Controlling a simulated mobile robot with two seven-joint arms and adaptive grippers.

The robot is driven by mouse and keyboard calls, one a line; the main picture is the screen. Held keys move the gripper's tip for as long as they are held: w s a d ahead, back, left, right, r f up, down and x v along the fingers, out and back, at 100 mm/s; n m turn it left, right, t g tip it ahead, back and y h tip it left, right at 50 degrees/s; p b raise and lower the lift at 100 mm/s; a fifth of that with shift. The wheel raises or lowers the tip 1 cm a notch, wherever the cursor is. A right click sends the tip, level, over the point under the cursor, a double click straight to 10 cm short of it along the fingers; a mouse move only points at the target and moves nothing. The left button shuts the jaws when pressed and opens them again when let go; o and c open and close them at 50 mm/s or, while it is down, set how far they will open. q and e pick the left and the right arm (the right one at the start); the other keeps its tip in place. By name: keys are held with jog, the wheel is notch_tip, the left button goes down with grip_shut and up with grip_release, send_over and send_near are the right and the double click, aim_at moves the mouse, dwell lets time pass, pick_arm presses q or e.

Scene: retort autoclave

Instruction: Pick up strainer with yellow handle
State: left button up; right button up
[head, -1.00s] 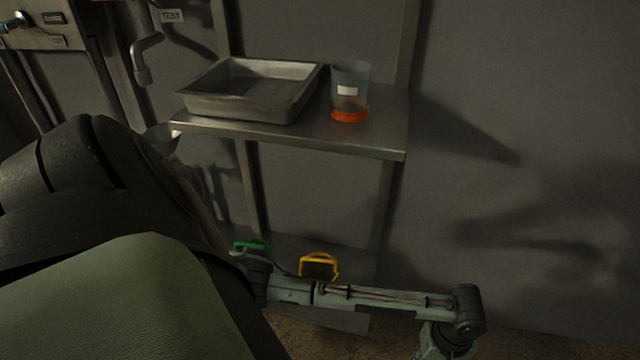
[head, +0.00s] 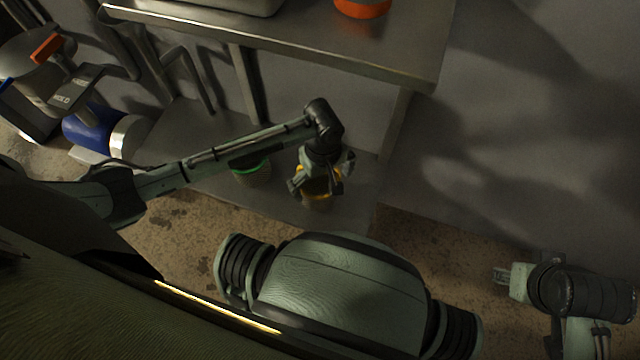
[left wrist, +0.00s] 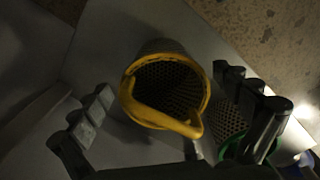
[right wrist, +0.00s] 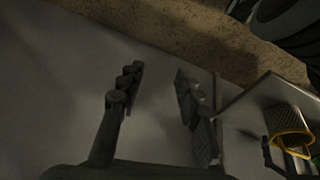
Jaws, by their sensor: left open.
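The strainer with the yellow handle (head: 316,203) stands on the lower shelf in the head view, partly hidden by my left gripper (head: 320,186). In the left wrist view its yellow rim and handle (left wrist: 129,88) circle a dark perforated basket. My left gripper (left wrist: 165,82) is open there, with fingers on both sides of the strainer; I cannot tell whether they touch it. The strainer also shows at the right of the right wrist view (right wrist: 291,142). My right gripper (head: 505,275) is well away to the right; its fingers (right wrist: 160,75) stand apart with nothing between them.
A green-rimmed strainer (head: 252,176) stands just left of the yellow one; it also shows in the left wrist view (left wrist: 232,150). The upper shelf (head: 300,48) overhangs behind my left arm. A blue container (head: 92,130) is at the left. The lower shelf's front (head: 290,214) borders brown floor.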

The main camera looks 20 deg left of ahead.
aim_at(320, 188)
pick_arm(q)
jog(key=shift+w+a+f+b, duration=0.2)
jog(key=shift+a+f, duration=0.05)
jog(key=shift+f, duration=0.35)
jog(key=shift+w+a+f+b, duration=0.2)
jog(key=shift+a+f, duration=0.05)
jog(key=shift+f, duration=0.35)
notch_tip(320, 188, down, 2)
jog(key=shift+w+a+f+b, duration=0.1)
jog(key=shift+f+b, duration=0.05)
jog(key=shift+b, duration=0.15)
jog(key=shift+f, duration=0.2)
jog(key=c, duration=1.2)
pick_arm(e)
jog(key=w+a+r+t+y, duration=0.1)
jog(key=w+a+r+t, duration=0.1)
jog(key=w+a, duration=0.2)
jog(key=shift+w+r+n+t, duration=0.2)
jog(key=shift+w+n+t, duration=0.2)
jog(key=shift+w, duration=0.1)
pick_arm(q)
jog(key=shift+o, duration=0.2)
jog(key=shift+r, duration=0.1)
